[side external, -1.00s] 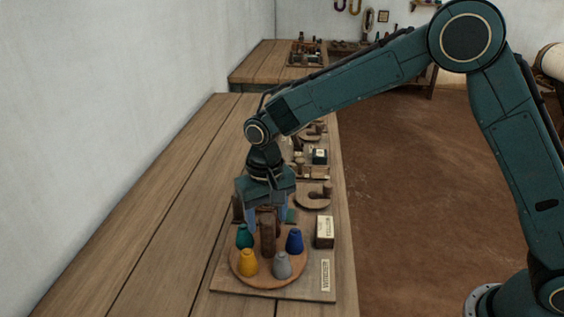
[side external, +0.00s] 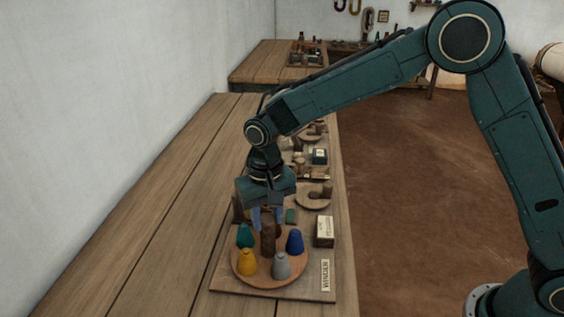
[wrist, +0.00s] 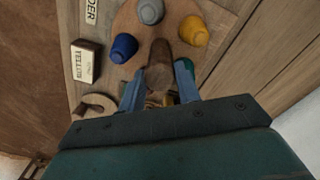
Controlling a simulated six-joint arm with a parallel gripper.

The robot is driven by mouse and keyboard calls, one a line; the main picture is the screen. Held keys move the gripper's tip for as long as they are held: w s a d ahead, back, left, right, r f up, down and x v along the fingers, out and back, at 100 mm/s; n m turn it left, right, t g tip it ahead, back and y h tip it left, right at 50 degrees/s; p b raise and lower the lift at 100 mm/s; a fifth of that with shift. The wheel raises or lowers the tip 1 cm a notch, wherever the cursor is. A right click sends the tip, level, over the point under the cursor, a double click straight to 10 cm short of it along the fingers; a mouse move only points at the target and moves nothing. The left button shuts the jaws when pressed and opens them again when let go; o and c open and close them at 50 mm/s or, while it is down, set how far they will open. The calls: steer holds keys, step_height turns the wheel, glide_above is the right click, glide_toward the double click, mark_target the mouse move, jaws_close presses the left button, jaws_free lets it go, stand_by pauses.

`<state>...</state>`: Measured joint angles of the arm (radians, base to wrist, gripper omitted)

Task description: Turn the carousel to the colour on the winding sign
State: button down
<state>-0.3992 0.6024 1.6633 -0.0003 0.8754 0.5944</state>
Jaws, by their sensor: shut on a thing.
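The round wooden carousel (side external: 264,281) carries a yellow cone (side external: 247,263), a grey cone (side external: 282,266), a blue cone (side external: 295,242) and a teal cone (side external: 245,236). A brown wooden post (side external: 267,242) stands among them. My gripper (side external: 267,218) points down over the carousel, its blue fingers shut on the post. In the wrist view my gripper (wrist: 161,86) has one finger on each side of the post (wrist: 160,62). The sign block (side external: 325,229) stands right of the carousel; in the wrist view the sign (wrist: 86,62) seems to read "YELLOW". The teal cone is partly hidden there.
A "WINDER" label (side external: 326,275) lies on the base board (side external: 228,287), right of the carousel. Behind are another round wooden piece (side external: 311,203) and several small items along the bench's right edge. The bench (side external: 165,220) is clear on the left.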

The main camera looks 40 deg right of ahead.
steer(key=m, duration=1.3)
steer(key=shift+r+m, duration=0.1)
steer(key=shift+m, duration=0.3)
stand_by(0.4)
steer(key=c, duration=1)
jaws_free()
steer(key=shift+r, duration=0.1)
